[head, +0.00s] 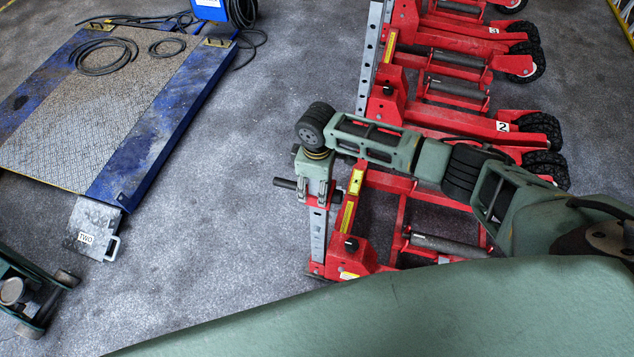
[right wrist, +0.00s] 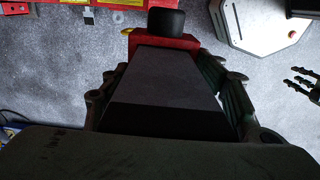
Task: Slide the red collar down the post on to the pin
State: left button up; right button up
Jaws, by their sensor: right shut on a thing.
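The red collar (head: 312,199) sits around the grey, hole-drilled post (head: 318,236) of the nearest red frame. My right gripper (head: 314,190) points down over the post and is shut on the collar. In the right wrist view the two fingers lie on either side of a dark grey tapering face, and the red of the collar (right wrist: 180,43) shows at their far end beside a black round knob (right wrist: 166,22). A dark rod (head: 284,183) sticks out left of the collar. I cannot make out the pin. Dark prongs (right wrist: 301,85), perhaps my left gripper, show at the right edge.
More red frames with black wheels (head: 540,124) stand in a row behind. A blue-edged platform (head: 125,192) with coiled cables and a grey plate marked TWO (head: 98,224) lies at left. A green wheeled object (head: 32,303) stands at lower left. The floor between is clear.

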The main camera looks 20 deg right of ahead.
jog(key=shift+f, duration=0.15)
jog(key=o, duration=1.7)
jog(key=shift+o, duration=0.3)
notch_tip(320, 180, up, 12)
jog(key=shift+r, duration=0.1)
